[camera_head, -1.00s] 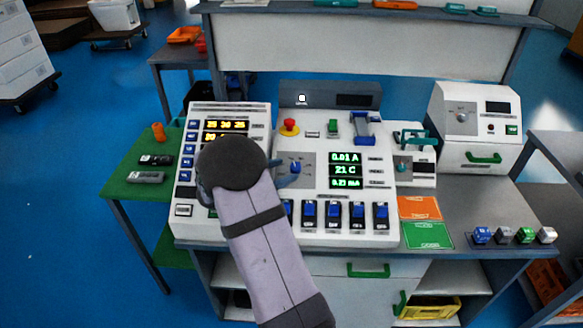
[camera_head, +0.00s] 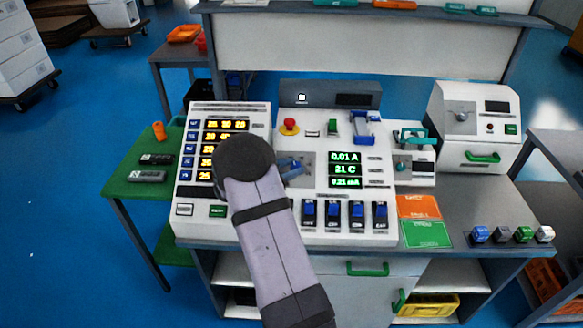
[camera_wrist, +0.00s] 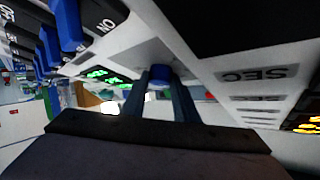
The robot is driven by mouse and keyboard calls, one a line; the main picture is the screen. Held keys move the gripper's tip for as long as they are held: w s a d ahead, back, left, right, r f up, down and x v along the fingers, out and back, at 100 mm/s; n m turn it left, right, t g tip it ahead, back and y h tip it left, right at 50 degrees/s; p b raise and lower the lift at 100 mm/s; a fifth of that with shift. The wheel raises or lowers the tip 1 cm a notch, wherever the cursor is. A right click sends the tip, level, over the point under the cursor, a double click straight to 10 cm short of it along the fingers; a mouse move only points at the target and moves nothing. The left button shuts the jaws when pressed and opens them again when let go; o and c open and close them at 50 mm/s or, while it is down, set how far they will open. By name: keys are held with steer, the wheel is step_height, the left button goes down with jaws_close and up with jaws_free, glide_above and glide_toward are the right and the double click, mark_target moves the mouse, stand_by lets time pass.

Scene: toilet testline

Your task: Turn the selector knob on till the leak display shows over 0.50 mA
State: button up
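The blue selector knob shows in the wrist view (camera_wrist: 159,80), close between the two dark fingertips of my gripper (camera_wrist: 160,88). Its turned position is hard to read. In the head view my gripper (camera_head: 293,168) covers most of the knob on the grey selector plate (camera_head: 306,158) of the white test console. The fingers flank the knob, but whether they press on it is unclear. To the right of the plate, the leak display (camera_head: 345,183) shows about 0.21 mA in small green digits. Above it are 0.01 A and what looks like 31 C.
A row of blue rocker switches (camera_head: 357,211) lies below the display. A red mushroom button (camera_head: 290,124) stands above the plate. The amber display panel (camera_head: 207,149) is partly behind my arm. Orange and green cards (camera_head: 427,233) lie at the right.

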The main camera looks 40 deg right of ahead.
steer(key=shift+r+m+p, duration=0.15)
steer(key=shift+m+p, duration=0.15)
steer(key=shift+p, duration=0.15)
steer(key=shift+w+m+g+p, duration=0.1)
steer(key=shift+m+g+p, duration=0.5)
steer(key=shift+g+p, duration=0.1)
steer(key=m+g, duration=0.1)
steer(key=m+g+y+p, duration=0.1)
steer(key=shift+w+r+m+p, duration=0.1)
steer(key=shift+w+m+p, duration=0.1)
steer(key=shift+m+p, duration=0.1)
steer(key=m+g, duration=0.1)
steer(key=m+g+y, duration=0.1)
steer(key=m, duration=0.1)
steer(key=shift+w+d+y, duration=0.1)
steer(key=shift+d+y, duration=0.05)
steer(key=shift+y, duration=0.15)
steer(key=shift+m+g+y, duration=0.5)
steer(key=shift+m, duration=0.6)
steer(key=o, duration=1.1)
